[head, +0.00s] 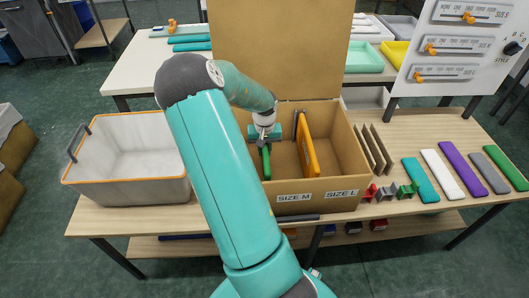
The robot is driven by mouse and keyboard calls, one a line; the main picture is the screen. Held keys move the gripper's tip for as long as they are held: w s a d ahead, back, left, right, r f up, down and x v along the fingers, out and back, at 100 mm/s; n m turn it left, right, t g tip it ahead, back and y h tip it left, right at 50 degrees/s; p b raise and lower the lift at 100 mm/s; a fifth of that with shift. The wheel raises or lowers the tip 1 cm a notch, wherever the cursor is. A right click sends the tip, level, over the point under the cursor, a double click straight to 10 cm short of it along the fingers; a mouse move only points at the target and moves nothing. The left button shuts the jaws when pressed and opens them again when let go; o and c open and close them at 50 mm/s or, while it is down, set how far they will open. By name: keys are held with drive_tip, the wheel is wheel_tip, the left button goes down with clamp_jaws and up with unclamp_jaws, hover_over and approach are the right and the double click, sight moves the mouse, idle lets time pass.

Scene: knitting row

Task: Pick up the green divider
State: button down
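A narrow dark green piece (266,160), which looks like the green divider, stands in the left part of the open cardboard box (318,192), behind the SIZE M label. My gripper (264,138) is inside the box, right at the top of this green piece. The fingers are small and partly hidden, so I cannot tell whether they are closed on it or only around it. An orange divider (308,145) stands upright to the right, in the same box. A flat green bar (505,168) lies apart at the table's right end.
Teal (420,180), white, purple and grey bars lie on the wooden table. Small red, grey and green clips sit near the front. A grey bin (130,158) stands left. The raised box lid (285,45) stands behind my gripper.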

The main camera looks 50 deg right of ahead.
wheel_tip(320, 180, up, 28)
idle(0.7)
drive_tip(key=shift+r, duration=0.1)
wheel_tip(320, 180, up, 10)
idle(1.2)
idle(0.4)
